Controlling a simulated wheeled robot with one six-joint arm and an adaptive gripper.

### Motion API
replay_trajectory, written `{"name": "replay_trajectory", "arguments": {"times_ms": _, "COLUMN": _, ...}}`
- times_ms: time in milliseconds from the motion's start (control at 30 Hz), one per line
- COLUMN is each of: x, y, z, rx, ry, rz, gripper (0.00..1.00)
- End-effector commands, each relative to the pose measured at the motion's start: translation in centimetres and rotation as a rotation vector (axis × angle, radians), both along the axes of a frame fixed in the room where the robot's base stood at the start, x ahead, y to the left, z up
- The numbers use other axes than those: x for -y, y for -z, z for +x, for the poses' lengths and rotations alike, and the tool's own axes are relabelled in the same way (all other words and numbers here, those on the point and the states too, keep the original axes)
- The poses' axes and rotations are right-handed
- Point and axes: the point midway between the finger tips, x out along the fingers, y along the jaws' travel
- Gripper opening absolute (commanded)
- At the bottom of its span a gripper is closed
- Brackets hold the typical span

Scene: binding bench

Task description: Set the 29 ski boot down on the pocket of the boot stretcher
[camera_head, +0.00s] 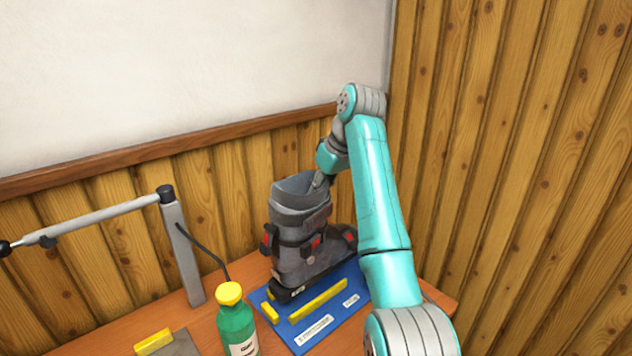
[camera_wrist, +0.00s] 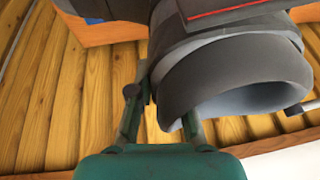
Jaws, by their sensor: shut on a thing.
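The grey ski boot (camera_head: 298,250) stands upright over a blue board (camera_head: 318,330) with yellow strips and white labels, on the bench. A small white label on its lower end is too small to read. My gripper (camera_head: 318,182) is at the top rim of the boot's cuff and shut on it. In the wrist view, the fingers of my gripper (camera_wrist: 162,110) pinch the edge of the boot's open cuff (camera_wrist: 225,72). The sole is at or very close to the board; I cannot tell whether it touches. The boot hides the board's far part, and no separate pocket is clear.
A green bottle (camera_head: 238,328) with a yellow cap stands left of the board. A grey post (camera_head: 184,255) with a long side arm rises behind it. A grey plate with a yellow block (camera_head: 154,342) lies at front left. Wooden walls close off the back and right.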

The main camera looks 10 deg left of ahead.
Motion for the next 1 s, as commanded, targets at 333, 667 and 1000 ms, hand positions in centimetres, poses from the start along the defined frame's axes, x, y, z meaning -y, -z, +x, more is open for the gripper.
{"name": "replay_trajectory", "arguments": {"times_ms": 333, "x": 0.1, "y": 2.2, "z": 0.1, "rx": 0.003, "ry": 0.001, "rz": 0.002, "gripper": 0.0}}
{"name": "replay_trajectory", "arguments": {"times_ms": 667, "x": -0.3, "y": 4.1, "z": 0.2, "rx": 0.004, "ry": 0.003, "rz": 0.002, "gripper": 0.0}}
{"name": "replay_trajectory", "arguments": {"times_ms": 1000, "x": -0.5, "y": 4.6, "z": 0.3, "rx": 0.005, "ry": 0.004, "rz": 0.003, "gripper": 0.0}}
